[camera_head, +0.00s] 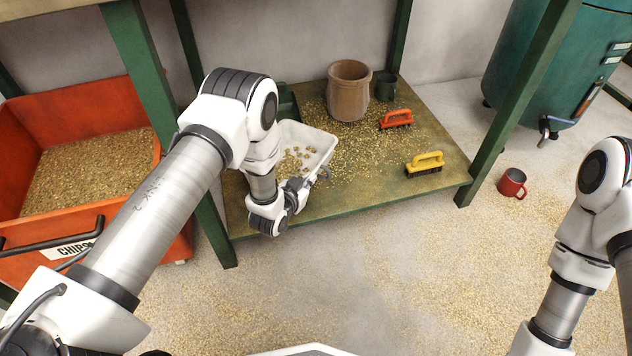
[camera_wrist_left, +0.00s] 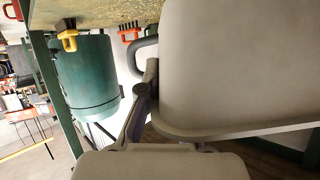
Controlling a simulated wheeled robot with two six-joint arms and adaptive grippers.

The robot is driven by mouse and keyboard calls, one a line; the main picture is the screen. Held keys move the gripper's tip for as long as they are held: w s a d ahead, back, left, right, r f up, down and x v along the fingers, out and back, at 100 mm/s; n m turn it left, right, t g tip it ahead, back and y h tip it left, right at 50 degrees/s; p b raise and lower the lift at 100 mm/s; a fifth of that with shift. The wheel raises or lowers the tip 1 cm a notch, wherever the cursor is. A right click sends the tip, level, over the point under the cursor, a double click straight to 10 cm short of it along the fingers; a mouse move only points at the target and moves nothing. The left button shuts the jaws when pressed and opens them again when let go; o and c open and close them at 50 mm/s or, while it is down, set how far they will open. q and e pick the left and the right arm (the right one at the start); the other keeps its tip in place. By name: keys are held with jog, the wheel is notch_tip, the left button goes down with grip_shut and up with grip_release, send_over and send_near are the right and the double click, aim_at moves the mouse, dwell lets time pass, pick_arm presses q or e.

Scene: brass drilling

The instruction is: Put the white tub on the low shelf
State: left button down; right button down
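The white tub (camera_head: 318,141) with some brass chips in it is at the left part of the low shelf (camera_head: 395,194). Whether it rests on the shelf board or hangs just above it I cannot tell. My left gripper (camera_head: 318,176) is at the tub's near right edge, partly hidden by my wrist. In the left wrist view the tub (camera_wrist_left: 235,60) fills the right side, very close, and the fingers (camera_wrist_left: 145,95) appear closed at its rim beside a dark handle. My right arm shows at the right edge of the head view; its gripper is out of view.
An orange chip bin (camera_head: 85,110) stands left; a red mug (camera_head: 512,183) and teal tank (camera_head: 540,65) stand right.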

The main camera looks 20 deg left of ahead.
pick_arm(q)
notch_tip(320, 180, down, 5)
jog(key=shift+f+b, duration=0.15)
jog(key=shift+b, duration=1.05)
jog(key=c, duration=1.3)
grip_release()
jog(key=shift+s+r+p, duration=0.2)
jog(key=shift+r+p, duration=0.1)
jog(key=shift+p, duration=0.05)
jog(key=s+a+r+n+g+p, duration=0.1)
jog(key=s+g, duration=0.3)
jog(key=s, duration=0.8)
jog(key=s+a+r+n+g+y+p, duration=0.1)
jog(key=s+g+p, duration=0.2)
jog(key=s, duration=1)
jog(key=s+a+r+n+g+p, duration=0.1)
jog(key=s+g, duration=0.5)
jog(key=s, duration=0.7)
jog(key=shift+a+g+p, duration=0.15)
jog(key=shift+g+p, duration=0.15)
jog(key=shift+p, duration=0.25)
